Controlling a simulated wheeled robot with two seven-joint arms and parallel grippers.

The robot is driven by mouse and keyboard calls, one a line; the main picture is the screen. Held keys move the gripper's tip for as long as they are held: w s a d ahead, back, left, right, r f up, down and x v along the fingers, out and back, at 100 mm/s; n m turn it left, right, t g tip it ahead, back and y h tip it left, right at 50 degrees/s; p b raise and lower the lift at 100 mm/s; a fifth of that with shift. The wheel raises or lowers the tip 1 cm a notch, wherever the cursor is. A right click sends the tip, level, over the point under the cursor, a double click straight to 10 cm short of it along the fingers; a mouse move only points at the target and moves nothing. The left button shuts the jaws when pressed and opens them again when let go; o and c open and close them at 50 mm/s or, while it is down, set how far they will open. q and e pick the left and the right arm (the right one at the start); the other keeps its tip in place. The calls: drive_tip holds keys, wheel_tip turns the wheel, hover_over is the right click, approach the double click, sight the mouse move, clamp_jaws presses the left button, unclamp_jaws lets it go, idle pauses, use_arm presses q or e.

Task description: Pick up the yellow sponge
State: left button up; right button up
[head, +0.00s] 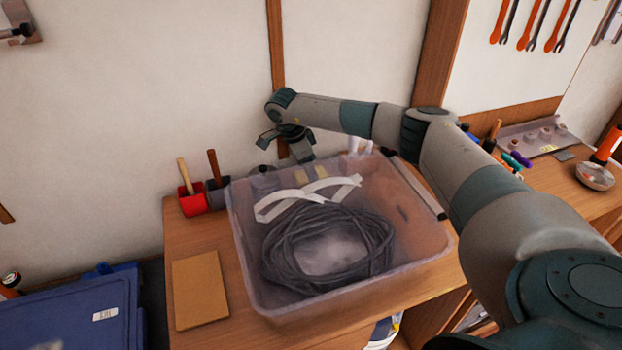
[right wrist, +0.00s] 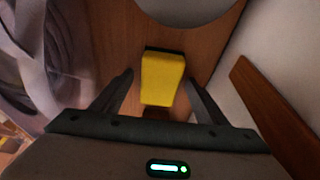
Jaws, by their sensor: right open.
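The yellow sponge (right wrist: 162,78) shows in the right wrist view, a yellow block with a dark edge at its far end, on the wooden bench top. It lies between the two fingers of my right gripper (head: 285,149), which are apart with a gap on each side. In the head view this gripper is behind the clear bin, near the wall, pointing down. The sponge cannot be made out clearly there. My left gripper is not in view.
The translucent bin (head: 240,240) holds a coiled dark line (head: 375,240) and white strips (head: 285,200). A red cup (head: 192,203) with a wooden-handled tool stands left of it. A tan flat sheet (head: 199,290) lies at front left. The wall (head: 180,90) is close behind.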

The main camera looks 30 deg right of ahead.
drive_tip(key=c, duration=1.1)
drive_tip(key=shift+c, duration=0.2)
drive_tip(key=shift+r, duration=0.1)
